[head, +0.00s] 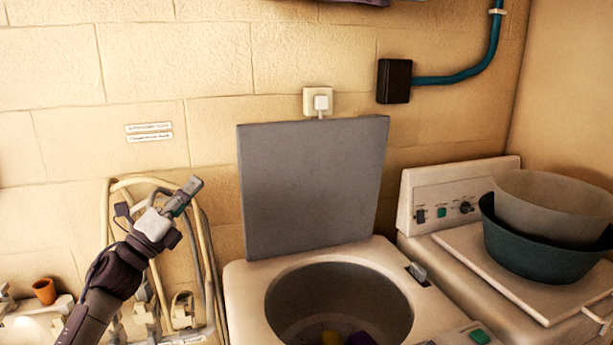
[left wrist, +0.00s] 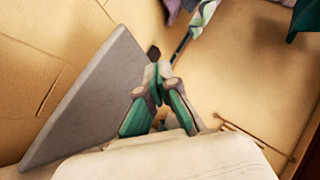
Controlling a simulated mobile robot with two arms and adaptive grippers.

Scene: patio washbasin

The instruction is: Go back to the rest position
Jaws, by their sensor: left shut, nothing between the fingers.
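My left gripper (head: 183,195) is raised at the left of the head view, in front of the wall and the coiled hoses. Its fingers are closed together with nothing between them. It also shows in the left wrist view (left wrist: 158,72), with its green-lined fingers meeting at the tips. It is to the left of the washer's raised grey lid (head: 312,185) and apart from it. The lid also shows at the left of the left wrist view (left wrist: 85,100). My right gripper is in neither view.
An open top-loading washer (head: 240,285) stands in the middle with yellow and purple items in its drum. A second machine (head: 480,250) at the right bears a dark green basin (head: 535,255) with a pale bowl in it. Beige hoses (head: 200,240) hang behind my left arm. A terracotta pot (head: 44,291) stands at the left.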

